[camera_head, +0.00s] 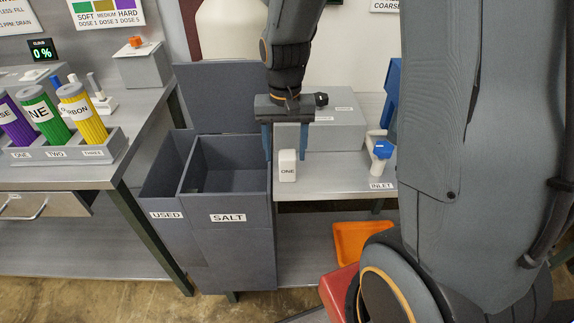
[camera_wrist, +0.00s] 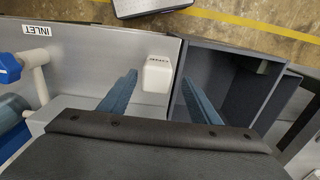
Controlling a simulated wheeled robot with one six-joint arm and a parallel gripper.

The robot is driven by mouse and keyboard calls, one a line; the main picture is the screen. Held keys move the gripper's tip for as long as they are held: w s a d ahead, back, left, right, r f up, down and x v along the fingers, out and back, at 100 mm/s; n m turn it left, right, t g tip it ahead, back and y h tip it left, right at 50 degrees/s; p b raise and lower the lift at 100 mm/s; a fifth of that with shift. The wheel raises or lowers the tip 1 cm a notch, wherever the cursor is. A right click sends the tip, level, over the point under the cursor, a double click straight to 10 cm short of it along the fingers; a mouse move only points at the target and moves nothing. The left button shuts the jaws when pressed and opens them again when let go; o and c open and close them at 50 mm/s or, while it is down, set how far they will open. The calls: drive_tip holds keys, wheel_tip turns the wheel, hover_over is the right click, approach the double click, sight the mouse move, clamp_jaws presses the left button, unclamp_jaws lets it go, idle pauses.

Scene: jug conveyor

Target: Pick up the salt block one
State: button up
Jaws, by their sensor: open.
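The salt block one (camera_head: 288,166) is a small white block with a label reading ONE. It stands on the metal table beside the grey SALT bin, and in the wrist view it shows as a white block (camera_wrist: 157,75). My gripper (camera_head: 288,150) is open, its two blue fingers pointing down above and around the block's area in the head view. In the wrist view the fingers of my gripper (camera_wrist: 125,88) reach toward the block, which lies between and beyond their tips. I see no contact with the block.
The SALT bin (camera_head: 228,217) stands directly left of the block, with the USED bin (camera_head: 166,214) beside it. A grey box (camera_head: 335,130) is behind my gripper. The blue-and-white inlet valve (camera_head: 381,150) is at the right. An orange tray (camera_head: 360,240) lies below.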

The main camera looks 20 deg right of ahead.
sight(287, 166)
drive_tip(key=f, duration=0.1)
drive_tip(key=f+p, duration=0.1)
drive_tip(key=f, duration=0.2)
drive_tip(key=shift+s+d+f+p, duration=0.2)
drive_tip(key=shift+d+f+p, duration=0.05)
drive_tip(key=shift+d+p, duration=0.05)
drive_tip(key=shift+f, duration=0.6)
drive_tip(key=c, duration=1.4)
